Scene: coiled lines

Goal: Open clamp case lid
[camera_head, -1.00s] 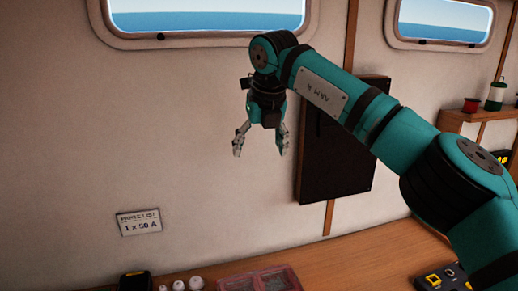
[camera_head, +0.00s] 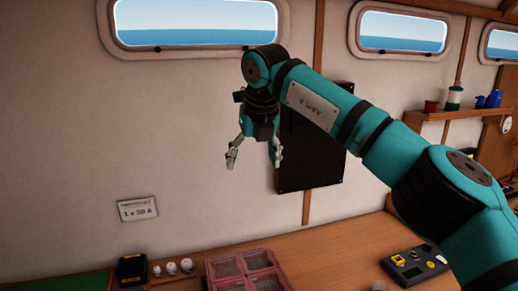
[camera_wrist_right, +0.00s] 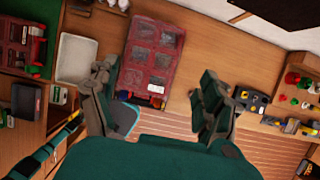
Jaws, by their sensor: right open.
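A red compartment case (camera_head: 207,276), which I take for the clamp case, lies on the wooden counter at the bottom of the head view, partly cut off. It shows whole in the right wrist view (camera_wrist_right: 128,50), with several grey-looking compartments and small coloured parts at its near edge. Its lid looks down, but I cannot tell for certain. My right gripper (camera_head: 255,162) is open and empty, pointing down, well above the counter. In the right wrist view its fingers (camera_wrist_right: 157,78) frame the near part of the case without touching it.
A black box (camera_head: 131,270) and small white knobs (camera_head: 171,268) stand left of the case. A dark device with buttons (camera_head: 415,263) sits to the right. A white tray (camera_wrist_right: 77,60) and another red case (camera_wrist_right: 22,45) show in the wrist view. Bare counter lies right of the case.

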